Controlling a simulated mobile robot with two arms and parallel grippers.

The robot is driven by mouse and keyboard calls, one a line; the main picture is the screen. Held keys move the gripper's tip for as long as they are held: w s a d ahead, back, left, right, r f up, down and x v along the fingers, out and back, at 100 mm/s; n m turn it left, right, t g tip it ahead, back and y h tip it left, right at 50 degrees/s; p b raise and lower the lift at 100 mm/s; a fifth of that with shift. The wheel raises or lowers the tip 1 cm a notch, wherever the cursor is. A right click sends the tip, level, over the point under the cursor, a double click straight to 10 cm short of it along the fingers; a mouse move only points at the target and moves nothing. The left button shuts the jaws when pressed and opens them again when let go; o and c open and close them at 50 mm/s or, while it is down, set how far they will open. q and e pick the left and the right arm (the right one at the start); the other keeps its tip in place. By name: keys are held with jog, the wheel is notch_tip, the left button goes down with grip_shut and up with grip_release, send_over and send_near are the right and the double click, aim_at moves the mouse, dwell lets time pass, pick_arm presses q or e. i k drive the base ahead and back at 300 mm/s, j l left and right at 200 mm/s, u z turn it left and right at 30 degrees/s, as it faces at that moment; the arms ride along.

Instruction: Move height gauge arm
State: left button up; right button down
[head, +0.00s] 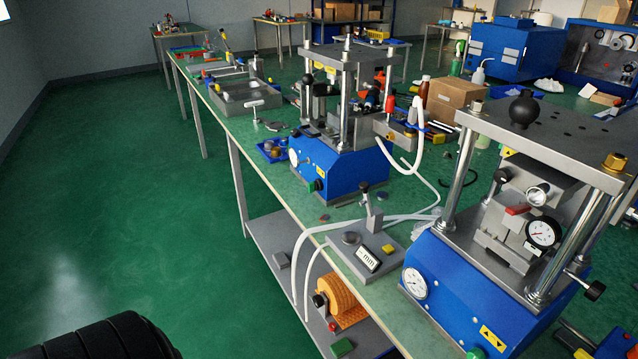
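The height gauge (345,252) appears to be the small grey flat-based device near the bench's front edge, between the two blue presses. Its base carries a tilted display marked "mm" (368,259), a yellow button (389,249) and a dark round disc (351,238). A short grey post (374,219) stands at its back, with a thin upright rod and black knob (364,187) beside it. Which of these parts is the gauge arm is hard to tell. Neither of my grippers is in view, and nothing is touching the gauge.
A large blue press (455,290) with a dial stands close on the right. Another blue press (340,170) stands behind the gauge. White hoses (312,232) loop over the bench edge beside the gauge. An orange spool (340,293) sits on the lower shelf.

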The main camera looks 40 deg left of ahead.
aim_at(364, 185)
jog(key=i+j+u, duration=0.15)
jog(key=u, duration=0.3)
jog(key=i+j+u, duration=0.15)
jog(key=j+u, duration=0.15)
jog(key=u, duration=0.15)
